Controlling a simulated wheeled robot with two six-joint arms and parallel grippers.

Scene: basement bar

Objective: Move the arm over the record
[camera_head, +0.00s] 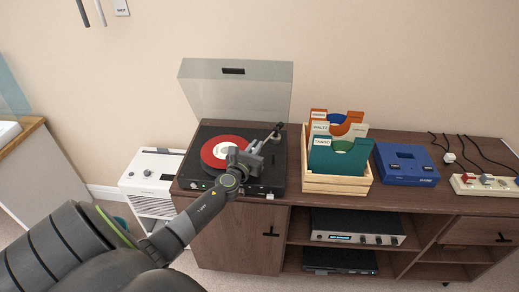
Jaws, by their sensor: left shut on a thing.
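A red record (214,149) with a pale label lies on the platter of the turntable (204,184), whose clear lid (222,93) stands open. The tonearm (277,129) has its pivot end at the right rear of the deck. My left gripper (259,146) reaches in from the front left and is shut on the tonearm, near the record's right edge. The gripper hides the tonearm's front end and part of the record's right side. Whether the head is over the record or beside it, I cannot tell. My right gripper is out of view.
A wooden crate (334,185) of upright record sleeves stands close to the turntable's right. Beyond it are a blue device (405,164) and a power strip (483,186). A white unit (151,168) stands left of the cabinet.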

